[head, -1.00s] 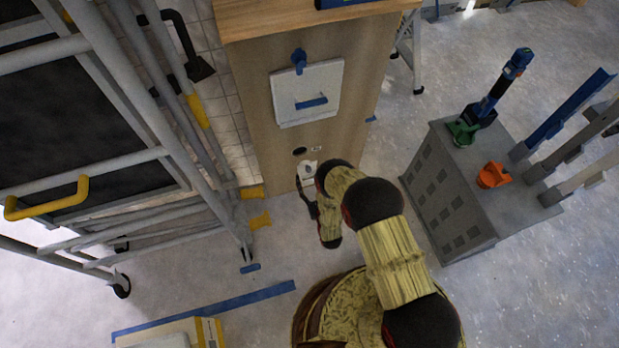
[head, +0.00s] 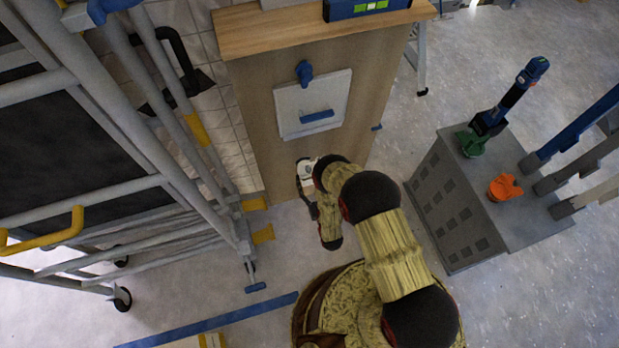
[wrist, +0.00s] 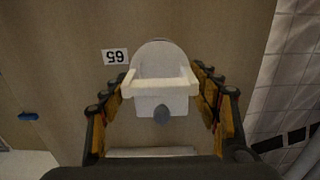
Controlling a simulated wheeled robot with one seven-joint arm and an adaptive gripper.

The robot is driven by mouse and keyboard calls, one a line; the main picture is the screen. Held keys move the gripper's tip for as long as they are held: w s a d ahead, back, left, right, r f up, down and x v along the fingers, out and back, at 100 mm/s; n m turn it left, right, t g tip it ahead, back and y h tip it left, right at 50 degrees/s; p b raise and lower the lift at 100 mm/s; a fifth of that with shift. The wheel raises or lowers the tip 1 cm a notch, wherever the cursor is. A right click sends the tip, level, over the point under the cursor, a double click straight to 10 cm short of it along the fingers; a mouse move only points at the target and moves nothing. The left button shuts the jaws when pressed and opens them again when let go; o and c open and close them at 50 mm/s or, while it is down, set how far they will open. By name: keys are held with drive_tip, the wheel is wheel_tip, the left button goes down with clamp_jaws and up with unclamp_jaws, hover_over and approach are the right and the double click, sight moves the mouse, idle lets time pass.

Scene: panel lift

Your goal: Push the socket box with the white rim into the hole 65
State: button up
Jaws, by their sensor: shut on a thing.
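The white socket box (wrist: 158,62) is between the fingers of my gripper (wrist: 162,84) in the wrist view, and the gripper is shut on it. It has a pale rounded top, a white crossbar and a grey round knob low in front. The label 65 (wrist: 115,56) is upside down on the wooden panel, just left of the box. The hole is not visible; the box covers the area beside the label. I cannot tell whether the box is touching the panel or inside the hole. In the head view the box (head: 306,169) shows small at the panel's lower front.
The wooden panel (head: 256,125) carries a white plate (head: 312,92) with a blue handle above the box. A scaffold frame (head: 150,140) stands close on the left. A grey cabinet (head: 455,205) with tools stands on the right. Floor is open between cabinet and panel.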

drive_tip(key=shift+s+r, duration=0.15)
drive_tip(key=shift+r, duration=0.05)
drive_tip(key=shift+f, duration=0.1)
drive_tip(key=shift+w, duration=0.35)
drive_tip(key=shift+w+a, duration=0.1)
drive_tip(key=shift+w, duration=0.15)
drive_tip(key=shift+w+a, duration=0.1)
drive_tip(key=shift+w, duration=0.2)
drive_tip(key=shift+x, duration=1.55)
idle(0.7)
drive_tip(key=shift+w+a, duration=0.1)
drive_tip(key=shift+w, duration=0.15)
idle(0.4)
drive_tip(key=shift+f, duration=0.1)
